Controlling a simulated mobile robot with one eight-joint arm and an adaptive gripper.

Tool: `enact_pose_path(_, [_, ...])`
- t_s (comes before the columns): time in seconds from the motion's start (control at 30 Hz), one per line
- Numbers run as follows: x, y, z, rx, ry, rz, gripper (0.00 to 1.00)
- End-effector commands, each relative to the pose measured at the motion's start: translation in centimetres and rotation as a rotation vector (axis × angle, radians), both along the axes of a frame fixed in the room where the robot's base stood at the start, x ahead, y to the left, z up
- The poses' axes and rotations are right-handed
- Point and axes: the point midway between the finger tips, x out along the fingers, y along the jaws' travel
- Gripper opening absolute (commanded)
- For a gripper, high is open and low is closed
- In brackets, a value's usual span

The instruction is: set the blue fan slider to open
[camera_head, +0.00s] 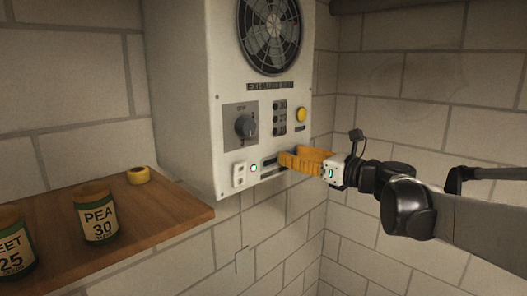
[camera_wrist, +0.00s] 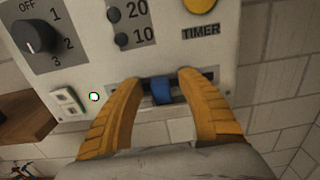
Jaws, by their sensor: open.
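The blue fan slider (camera_wrist: 161,90) shows in the wrist view in a dark horizontal slot low on the white exhaust fan panel (camera_head: 225,110). My gripper (camera_wrist: 157,82) is open, with one orange finger on each side of the slider. The fingertips are at the panel around the slot, and I cannot tell whether they touch the slider. In the head view my gripper (camera_head: 288,160) reaches the panel's lower right and hides the slider. The left part of the slot (camera_head: 269,162) shows beside the fingers. Any end marks of the slot are not readable.
Above the slot are a dark knob (camera_head: 246,126), several small round buttons and a yellow timer button (camera_head: 301,114). A rocker switch (camera_head: 239,175) and a green-lit lamp (camera_head: 254,168) sit to the left. A wooden shelf (camera_head: 165,218) holds labelled cans and yellow tape (camera_head: 139,175).

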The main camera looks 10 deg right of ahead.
Motion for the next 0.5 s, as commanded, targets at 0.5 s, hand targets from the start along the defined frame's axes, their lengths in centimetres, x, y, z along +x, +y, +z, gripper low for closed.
enact_pose_path(0.5, [0.78,0.61,-0.05,-0.001,-0.001,0.000,0.13])
